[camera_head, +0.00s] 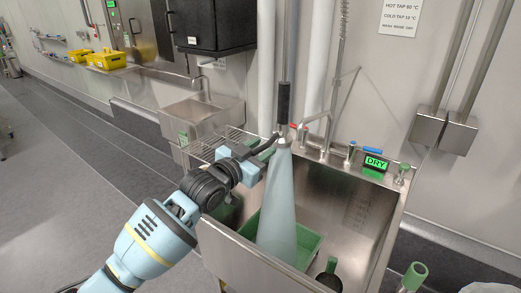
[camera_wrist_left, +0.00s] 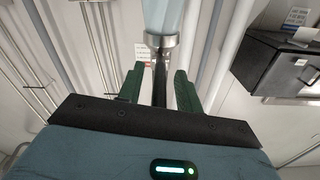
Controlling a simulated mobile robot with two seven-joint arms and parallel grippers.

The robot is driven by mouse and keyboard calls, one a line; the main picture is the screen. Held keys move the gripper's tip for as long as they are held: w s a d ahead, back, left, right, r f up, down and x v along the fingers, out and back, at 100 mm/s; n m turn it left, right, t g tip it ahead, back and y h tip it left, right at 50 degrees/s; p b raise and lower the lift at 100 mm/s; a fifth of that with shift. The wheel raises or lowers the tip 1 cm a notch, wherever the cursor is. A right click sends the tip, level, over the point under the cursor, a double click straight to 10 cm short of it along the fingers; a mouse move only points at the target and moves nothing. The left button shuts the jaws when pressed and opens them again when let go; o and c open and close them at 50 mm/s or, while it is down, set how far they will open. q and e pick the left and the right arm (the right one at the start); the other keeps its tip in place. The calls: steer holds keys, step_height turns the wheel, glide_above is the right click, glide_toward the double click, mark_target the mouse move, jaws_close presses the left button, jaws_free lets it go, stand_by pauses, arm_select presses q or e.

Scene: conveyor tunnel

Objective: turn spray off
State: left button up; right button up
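The spray hangs over the sink on a black-sleeved pipe (camera_head: 284,98). Its metal nozzle (camera_head: 283,143) points down, and a wide pale blue cone of water (camera_head: 278,205) comes out of it into the sink. My left gripper (camera_head: 270,146) is at nozzle height, just left of it. In the left wrist view, its two green fingers (camera_wrist_left: 158,82) stand apart, one on each side of a dark lever or stem (camera_wrist_left: 161,80), with gaps on both sides. The metal nozzle ring (camera_wrist_left: 161,40) and the water show above them there.
The steel sink (camera_head: 350,215) holds a green tray (camera_head: 310,247) under the water. Taps, a green DRY display (camera_head: 376,162) and a blue handle line its back edge. A wire rack (camera_head: 222,143) is left of the spray. Open floor (camera_head: 60,190) lies to the left.

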arm_select(q)
jaws_close()
stand_by(0.3)
